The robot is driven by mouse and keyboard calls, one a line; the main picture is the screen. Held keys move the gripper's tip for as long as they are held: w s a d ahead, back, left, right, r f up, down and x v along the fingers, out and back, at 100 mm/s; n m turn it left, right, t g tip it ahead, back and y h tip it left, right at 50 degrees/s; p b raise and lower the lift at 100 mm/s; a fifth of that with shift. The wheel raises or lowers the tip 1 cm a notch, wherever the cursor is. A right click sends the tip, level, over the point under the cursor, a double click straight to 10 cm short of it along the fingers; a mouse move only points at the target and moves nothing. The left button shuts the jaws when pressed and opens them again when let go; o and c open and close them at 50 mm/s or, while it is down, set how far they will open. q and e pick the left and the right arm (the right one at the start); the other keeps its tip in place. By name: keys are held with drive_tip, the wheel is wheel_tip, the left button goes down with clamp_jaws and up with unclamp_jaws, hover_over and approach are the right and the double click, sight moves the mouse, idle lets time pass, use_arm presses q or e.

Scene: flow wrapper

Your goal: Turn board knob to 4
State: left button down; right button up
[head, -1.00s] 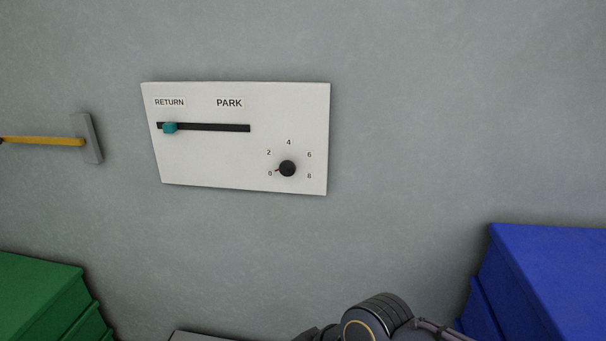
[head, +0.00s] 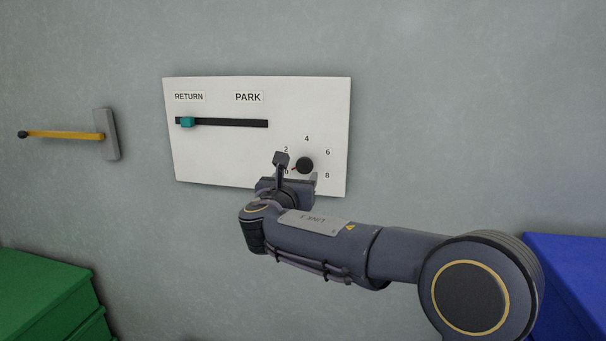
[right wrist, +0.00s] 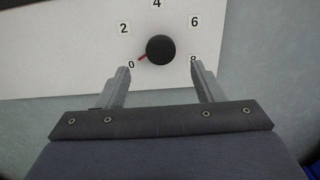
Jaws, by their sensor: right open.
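The white board (head: 220,153) is on the grey wall. Its round black knob (head: 305,165) is at the lower right, ringed by the labels 0, 2, 4, 6 and 8. In the right wrist view the knob (right wrist: 160,50) has a red pointer mark (right wrist: 142,58) aimed at 0. My right gripper (head: 298,168) is in front of the board at the knob. In the right wrist view its open fingers (right wrist: 160,80) stand left and right of the knob's lower side, with gaps; contact is not visible. My left gripper is out of view.
A slider with a teal handle (head: 187,122) sits at the RETURN end of its slot on the board. A yellow lever (head: 65,135) on a grey plate is left of the board. A green box (head: 40,290) and a blue box (head: 570,275) stand low at the sides.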

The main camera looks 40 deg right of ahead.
sight(304, 167)
drive_tip(key=x, duration=0.7)
drive_tip(key=shift+d+p, duration=0.15)
drive_tip(key=shift+p, duration=0.15)
drive_tip(key=shift+c, duration=0.4)
